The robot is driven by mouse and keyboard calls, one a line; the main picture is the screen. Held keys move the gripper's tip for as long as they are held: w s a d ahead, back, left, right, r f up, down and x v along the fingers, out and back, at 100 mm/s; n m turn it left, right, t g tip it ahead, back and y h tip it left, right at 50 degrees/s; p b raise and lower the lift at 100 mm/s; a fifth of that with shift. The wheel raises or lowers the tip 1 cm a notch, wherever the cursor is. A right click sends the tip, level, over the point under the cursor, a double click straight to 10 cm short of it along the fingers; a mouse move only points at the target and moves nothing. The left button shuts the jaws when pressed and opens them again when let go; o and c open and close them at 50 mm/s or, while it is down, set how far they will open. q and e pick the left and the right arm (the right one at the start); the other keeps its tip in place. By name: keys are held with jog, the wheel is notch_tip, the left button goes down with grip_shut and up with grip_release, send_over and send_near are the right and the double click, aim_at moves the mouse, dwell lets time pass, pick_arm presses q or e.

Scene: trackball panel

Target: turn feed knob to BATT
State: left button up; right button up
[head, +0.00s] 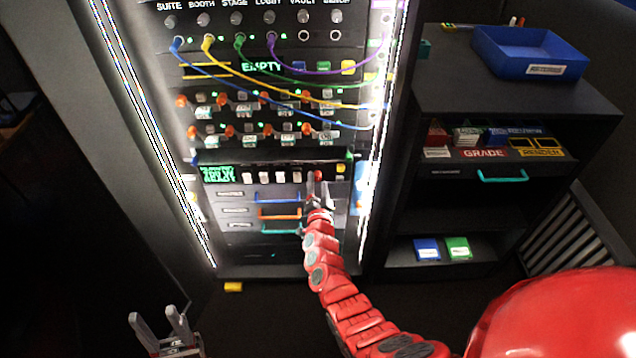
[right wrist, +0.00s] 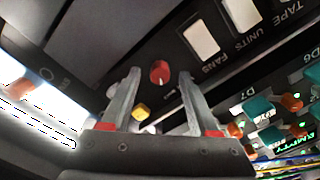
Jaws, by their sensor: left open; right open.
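A small red round knob (right wrist: 159,72), which I take for the feed knob, sits on a black panel strip (right wrist: 130,50). It also shows in the head view (head: 318,175), at the right end of a row of white switches. My right gripper (right wrist: 159,82) is open in front of the panel, one finger on each side of the knob in that view; I cannot tell if they touch it. In the head view my right gripper (head: 318,188) partly covers the area below the knob. The BATT mark is not readable. My left gripper (head: 160,318) is open and empty at lower left, away from the rack.
White switches (right wrist: 200,38) and a yellow button (right wrist: 141,112) are close to the knob. Above are toggle rows (head: 250,130) and patch cables (head: 215,65). Drawers with coloured handles (head: 278,198) are below. A shelf unit with a blue tray (head: 525,60) stands at right.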

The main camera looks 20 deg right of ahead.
jog(key=v, duration=1.7)
jog(key=shift+p, duration=0.45)
jog(key=shift+r, duration=0.1)
